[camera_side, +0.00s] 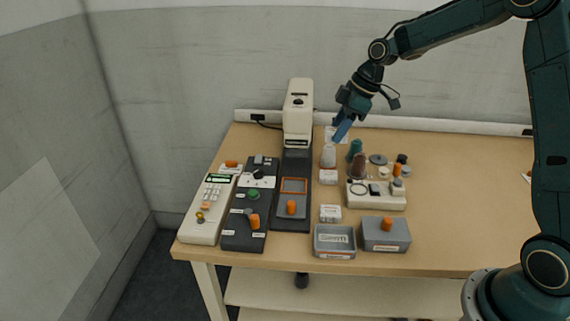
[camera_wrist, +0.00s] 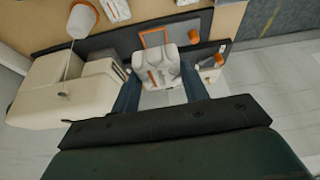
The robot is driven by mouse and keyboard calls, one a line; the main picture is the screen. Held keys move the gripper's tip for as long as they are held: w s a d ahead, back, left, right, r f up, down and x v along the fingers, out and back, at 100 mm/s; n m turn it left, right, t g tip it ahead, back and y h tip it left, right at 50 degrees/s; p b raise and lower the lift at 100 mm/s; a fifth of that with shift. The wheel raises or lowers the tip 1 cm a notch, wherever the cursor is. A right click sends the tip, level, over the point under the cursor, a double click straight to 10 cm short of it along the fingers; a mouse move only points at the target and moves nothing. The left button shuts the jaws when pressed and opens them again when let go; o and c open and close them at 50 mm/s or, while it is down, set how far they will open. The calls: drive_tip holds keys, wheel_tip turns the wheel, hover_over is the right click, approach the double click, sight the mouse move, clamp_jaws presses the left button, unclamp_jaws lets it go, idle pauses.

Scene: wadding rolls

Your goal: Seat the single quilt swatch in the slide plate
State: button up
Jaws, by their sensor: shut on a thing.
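My gripper (camera_side: 341,131) is raised above the back of the table, just right of the tall cream machine, with its blue fingers pointing down. In the wrist view my gripper (camera_wrist: 160,88) is shut on a pale, puffy piece with a small orange mark, which looks like the quilt swatch (camera_wrist: 165,62). The swatch cannot be made out clearly in the side view. The slide plate (camera_side: 291,209) is the dark grey plate in front of the machine, with an orange-outlined window (camera_side: 294,186) and an orange knob. The orange outline also shows beyond the swatch in the wrist view (camera_wrist: 143,41).
The cream machine (camera_side: 298,103) stands tall behind the plate. A pale cone (camera_side: 328,156) and several small parts stand right of it. A black control box (camera_side: 241,233) and a cream keypad unit (camera_side: 198,222) are left.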

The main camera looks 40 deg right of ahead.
drive_tip(key=w+a+f, duration=0.6)
drive_tip(key=w+f, duration=0.2)
drive_tip(key=f, duration=0.3)
drive_tip(key=shift+w+a, duration=0.15)
drive_tip(key=shift+w, duration=0.15)
drive_tip(key=shift+f, duration=0.2)
drive_tip(key=shift+f, duration=2.15)
drive_tip(key=shift+f, duration=0.9)
idle(0.6)
drive_tip(key=o, duration=1.5)
